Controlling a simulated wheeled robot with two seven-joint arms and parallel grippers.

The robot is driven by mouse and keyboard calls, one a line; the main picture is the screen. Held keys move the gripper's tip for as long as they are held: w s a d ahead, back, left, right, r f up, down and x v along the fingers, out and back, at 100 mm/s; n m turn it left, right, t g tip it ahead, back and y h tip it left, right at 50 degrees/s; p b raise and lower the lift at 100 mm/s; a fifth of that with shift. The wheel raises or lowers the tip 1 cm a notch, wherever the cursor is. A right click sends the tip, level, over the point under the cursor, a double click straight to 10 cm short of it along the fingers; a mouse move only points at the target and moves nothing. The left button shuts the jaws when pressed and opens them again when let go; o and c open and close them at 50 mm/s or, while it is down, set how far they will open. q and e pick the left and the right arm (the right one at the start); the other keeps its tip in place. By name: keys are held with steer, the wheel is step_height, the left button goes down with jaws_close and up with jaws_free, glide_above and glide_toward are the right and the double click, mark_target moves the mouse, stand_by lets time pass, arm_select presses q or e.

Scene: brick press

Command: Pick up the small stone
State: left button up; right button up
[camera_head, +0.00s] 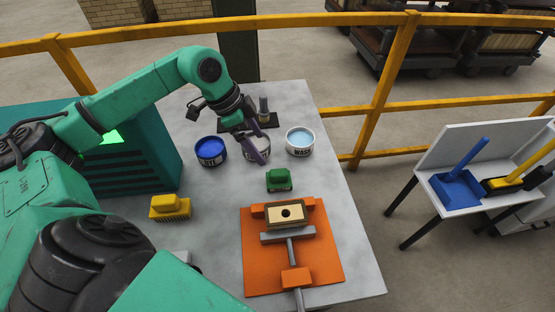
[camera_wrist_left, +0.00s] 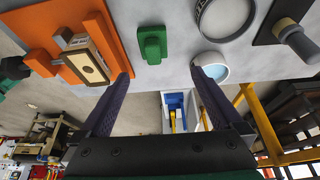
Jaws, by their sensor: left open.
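No thing that I can clearly tell as the small stone shows in either view. My left gripper (camera_head: 257,148) is open and sits over the middle round tub (camera_head: 262,145), hiding part of it. In the left wrist view the fingers (camera_wrist_left: 159,72) are spread with nothing between them. That view shows the tub with a grey inside (camera_wrist_left: 226,14) at the top. A dark board with an upright grey cylinder (camera_head: 264,110) lies behind the tubs; the cylinder also shows in the left wrist view (camera_wrist_left: 293,38). My right gripper is not in view.
A blue-filled tub (camera_head: 210,150) and a pale-blue wash tub (camera_head: 299,142) flank the middle tub. A green block (camera_head: 279,180), a yellow brush (camera_head: 170,207) and an orange press (camera_head: 255,265) holding a tan brick (camera_head: 284,214) stand nearer. Yellow railing (camera_head: 372,110) runs behind the table.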

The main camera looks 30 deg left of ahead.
arm_select(q)
steer(key=p, duration=0.2)
glide_above(277, 172)
steer(key=s+a, duration=0.1)
steer(key=s, duration=0.1)
step_height(277, 172, down, 5)
steer(key=shift+w+a+r, duration=0.1)
steer(key=shift+a, duration=0.05)
steer(key=p+x, duration=0.1)
steer(key=x, duration=0.3)
steer(key=p+x, duration=0.1)
steer(key=x, duration=0.2)
steer(key=shift+w+a+p, duration=0.25)
steer(key=shift+p, duration=0.05)
steer(key=shift+d+f, duration=0.15)
steer(key=shift+f, duration=0.25)
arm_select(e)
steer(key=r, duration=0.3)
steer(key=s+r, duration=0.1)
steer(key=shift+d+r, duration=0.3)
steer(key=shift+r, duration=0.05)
arm_select(q)
steer(key=shift+w, duration=0.1)
jaws_close()
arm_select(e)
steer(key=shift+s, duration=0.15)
